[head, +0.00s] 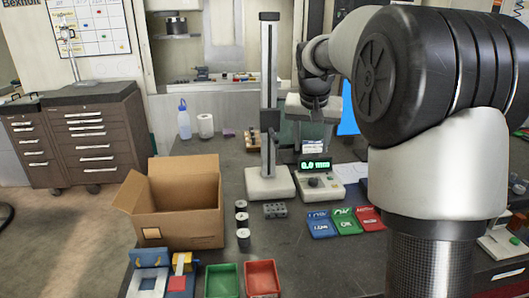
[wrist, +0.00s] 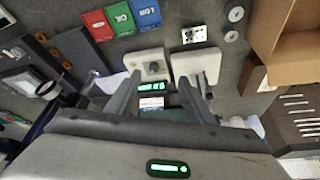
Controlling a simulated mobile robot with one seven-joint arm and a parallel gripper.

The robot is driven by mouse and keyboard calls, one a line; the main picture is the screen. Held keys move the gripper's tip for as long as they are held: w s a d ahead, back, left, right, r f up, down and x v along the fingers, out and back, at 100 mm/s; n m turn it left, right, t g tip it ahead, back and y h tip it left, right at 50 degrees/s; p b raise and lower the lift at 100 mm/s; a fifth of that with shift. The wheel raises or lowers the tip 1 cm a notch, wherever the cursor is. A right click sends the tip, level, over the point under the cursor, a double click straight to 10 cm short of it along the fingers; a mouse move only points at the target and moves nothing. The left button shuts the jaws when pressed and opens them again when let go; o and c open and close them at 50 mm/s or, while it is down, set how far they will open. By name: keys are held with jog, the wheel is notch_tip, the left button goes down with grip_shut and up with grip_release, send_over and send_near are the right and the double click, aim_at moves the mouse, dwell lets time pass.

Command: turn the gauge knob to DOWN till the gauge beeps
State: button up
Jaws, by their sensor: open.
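The gauge (head: 333,189) is a pale box with a lit green display (head: 315,164) that seems to read 0.0 mm. Its dark round knob (head: 313,182) is on the top face, and the knob also shows in the wrist view (wrist: 153,67). Which way the knob points is too small to tell. My gripper (wrist: 158,80) is open, with its two fingers spread and the gauge display between them in the wrist view. I see no finger touching the knob. In the head view my gripper hangs just behind the display, its fingertips partly hidden.
A measuring stand (head: 269,100) with a tall column stands left of the gauge. Blue (head: 320,229), green (head: 346,226) and red (head: 368,222) labelled trays lie in front. An open carton (head: 180,226), dark cylinders (head: 242,222) and a grey block (head: 275,210) are to the left.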

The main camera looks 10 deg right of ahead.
jog(key=m+p, duration=0.1)
jog(key=m, duration=0.1)
send_near(313, 179)
jog(key=shift+g, duration=0.3)
jog(key=p+x, duration=0.1)
jog(key=x, duration=0.7)
jog(key=shift+w+p, duration=0.1)
jog(key=shift+p, duration=0.3)
jog(key=c, duration=1)
jog(key=shift+c, duration=0.2)
